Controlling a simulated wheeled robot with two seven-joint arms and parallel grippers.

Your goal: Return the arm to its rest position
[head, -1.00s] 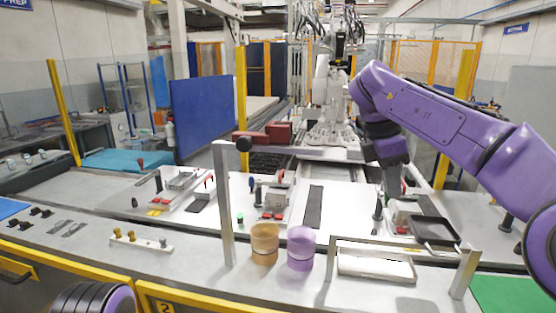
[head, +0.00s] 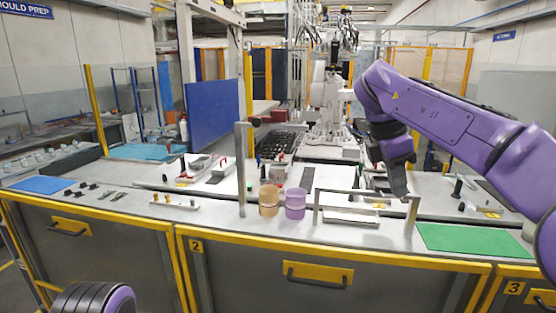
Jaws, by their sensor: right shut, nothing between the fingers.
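My right arm comes in from the right in the head view, purple with a dark wrist. Its gripper (head: 399,186) points down over the bench near the right post of a low metal frame. The gripper is shut and holds nothing. A piece of my left arm (head: 95,299) shows at the bottom left edge; its gripper is out of the picture.
A tan cup (head: 269,201) and a purple cup (head: 295,203) stand side by side on the bench, left of the metal frame (head: 316,205). A metal post (head: 241,170) rises beside them. A green mat (head: 462,238) lies at right. Yellow-edged drawers (head: 317,276) front the bench.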

